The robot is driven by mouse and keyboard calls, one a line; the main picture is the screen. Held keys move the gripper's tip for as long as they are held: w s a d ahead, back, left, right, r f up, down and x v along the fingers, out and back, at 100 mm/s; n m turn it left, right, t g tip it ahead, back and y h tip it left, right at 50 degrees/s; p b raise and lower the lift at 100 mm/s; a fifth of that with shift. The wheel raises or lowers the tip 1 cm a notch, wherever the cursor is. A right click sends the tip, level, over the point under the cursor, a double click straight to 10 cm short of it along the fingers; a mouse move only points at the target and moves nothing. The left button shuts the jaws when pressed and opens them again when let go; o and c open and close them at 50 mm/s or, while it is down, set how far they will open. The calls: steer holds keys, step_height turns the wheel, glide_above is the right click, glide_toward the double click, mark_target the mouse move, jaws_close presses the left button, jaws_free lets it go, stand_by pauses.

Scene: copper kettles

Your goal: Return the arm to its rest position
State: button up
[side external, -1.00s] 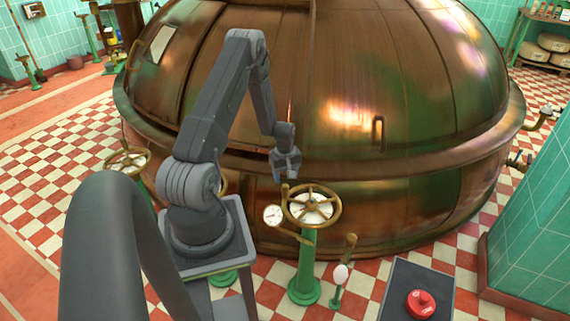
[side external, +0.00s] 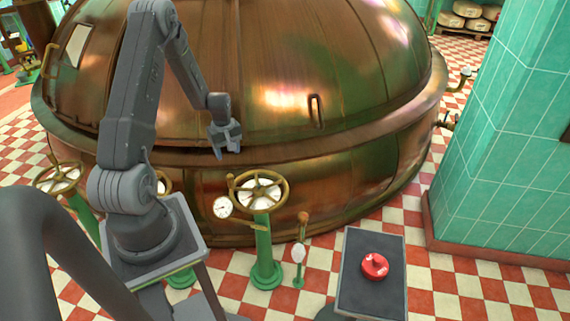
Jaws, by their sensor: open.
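My gripper (side external: 226,152) hangs open and empty at the end of my bent arm, fingers pointing down, in front of the copper kettle (side external: 290,100). It is above and a little left of a brass handwheel (side external: 258,191) on a green post, apart from it. My arm stands on a grey pedestal at the left.
A round gauge (side external: 222,207) sits beside the handwheel. Another handwheel (side external: 58,179) stands left of my base. A red button (side external: 375,266) sits on a dark-topped stand (side external: 355,250) at the right front. A green tiled pillar (side external: 510,150) rises at the right. Checkered floor lies between.

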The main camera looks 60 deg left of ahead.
steer(key=w+d+r+m+t+y, duration=0.1)
steer(key=w+d+r+m, duration=0.25)
steer(key=d+r, duration=0.55)
steer(key=w+d+r+m+t, duration=0.15)
steer(key=d+r+m, duration=0.35)
steer(key=d+r, duration=0.5)
steer(key=s+d+r+m+t, duration=0.1)
steer(key=s+d+r+m, duration=0.4)
steer(key=d, duration=0.3)
steer(key=s+d+r+m+t+h, duration=0.1)
steer(key=s+d+r+m+t, duration=0.1)
steer(key=s+d+r+m, duration=0.3)
steer(key=s+d+r, duration=0.2)
steer(key=s+d, duration=0.1)
